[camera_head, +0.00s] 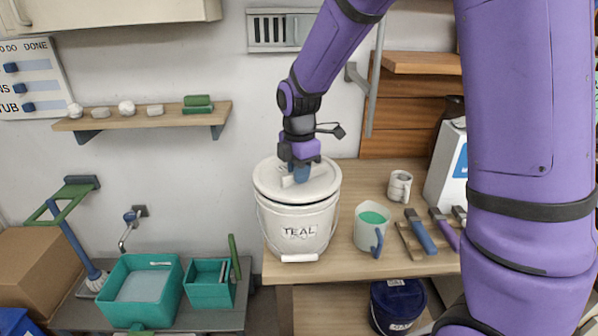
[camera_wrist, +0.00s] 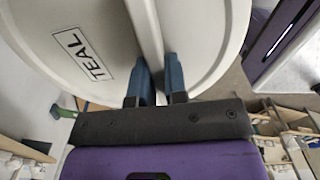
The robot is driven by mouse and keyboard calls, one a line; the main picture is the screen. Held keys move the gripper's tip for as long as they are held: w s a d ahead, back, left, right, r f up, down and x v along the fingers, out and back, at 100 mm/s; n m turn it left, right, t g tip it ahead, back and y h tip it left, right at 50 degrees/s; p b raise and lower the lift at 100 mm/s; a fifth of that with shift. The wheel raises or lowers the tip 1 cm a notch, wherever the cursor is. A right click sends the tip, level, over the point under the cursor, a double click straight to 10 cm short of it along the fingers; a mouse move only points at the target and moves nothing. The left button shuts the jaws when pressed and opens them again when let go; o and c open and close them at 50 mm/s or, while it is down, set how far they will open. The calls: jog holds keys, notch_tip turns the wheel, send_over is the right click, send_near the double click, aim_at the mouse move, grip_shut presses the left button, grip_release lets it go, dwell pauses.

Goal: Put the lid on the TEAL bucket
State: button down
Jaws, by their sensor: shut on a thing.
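The white bucket labelled TEAL (camera_head: 299,230) stands upright at the left end of the wooden worktop. The round off-white lid (camera_head: 325,184) lies across its top; I cannot tell whether it is fully seated on the rim. My gripper (camera_head: 300,174) points down over the lid, its blue fingers shut on the lid's raised bar handle. In the wrist view the lid (camera_wrist: 210,50) fills the upper part, with a TEAL label to the left of the handle. The fingers (camera_wrist: 158,78) stand on either side of the handle. The bucket's mouth is hidden under the lid.
A mug of green glaze (camera_head: 372,222) stands just right of the bucket, with brushes (camera_head: 422,232) and a white cup (camera_head: 399,186) beyond. A lidded dark blue bucket (camera_head: 397,303) is below the worktop. Teal tubs (camera_head: 140,290) stand lower left. A shelf (camera_head: 150,118) is on the wall.

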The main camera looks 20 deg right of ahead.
jog(key=shift+f, duration=0.45)
dwell(1.0)
jog(key=c, duration=0.6)
grip_release()
jog(key=shift+r, duration=3.5)
grip_shut()
jog(key=shift+f, duration=2.5)
